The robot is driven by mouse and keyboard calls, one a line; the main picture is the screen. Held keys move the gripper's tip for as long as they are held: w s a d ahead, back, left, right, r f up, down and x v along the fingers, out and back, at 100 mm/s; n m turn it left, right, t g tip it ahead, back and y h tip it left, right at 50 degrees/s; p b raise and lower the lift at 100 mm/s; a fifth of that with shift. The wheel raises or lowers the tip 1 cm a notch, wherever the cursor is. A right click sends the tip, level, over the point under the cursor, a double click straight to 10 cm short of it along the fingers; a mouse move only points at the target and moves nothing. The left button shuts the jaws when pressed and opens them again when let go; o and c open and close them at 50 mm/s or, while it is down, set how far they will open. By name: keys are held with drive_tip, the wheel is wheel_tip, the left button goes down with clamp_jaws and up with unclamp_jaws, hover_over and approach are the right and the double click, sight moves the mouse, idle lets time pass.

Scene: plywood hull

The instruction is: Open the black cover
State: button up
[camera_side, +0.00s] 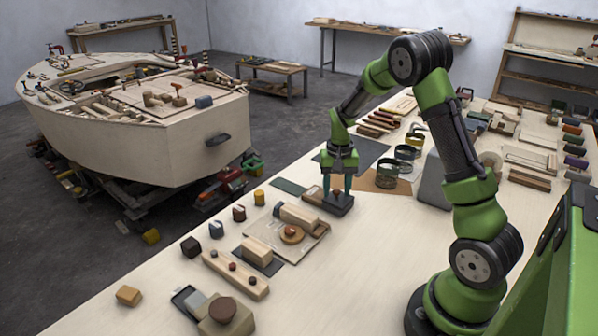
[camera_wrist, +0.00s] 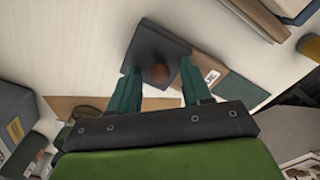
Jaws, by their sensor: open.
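The black cover (camera_side: 340,204) is a small dark block with a reddish-brown knob on top, resting on the light wooden table. In the wrist view my gripper (camera_wrist: 158,68) is open, with gaps between the fingers and the knob. The fingertips' height above the cover is hard to tell.
A brown block (camera_side: 313,195) lies close to the cover's left side. A wooden board (camera_side: 285,245) with blocks and a disc lies nearer the front left. Dark ring-shaped cups (camera_side: 387,173) stand behind, to the right. The table right of the cover is clear.

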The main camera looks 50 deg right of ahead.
clamp_jaws()
idle(0.3)
drive_tip(key=w, duration=0.6)
drive_tip(key=shift+w+r, duration=0.1)
drive_tip(key=shift+w, duration=0.15)
unclamp_jaws()
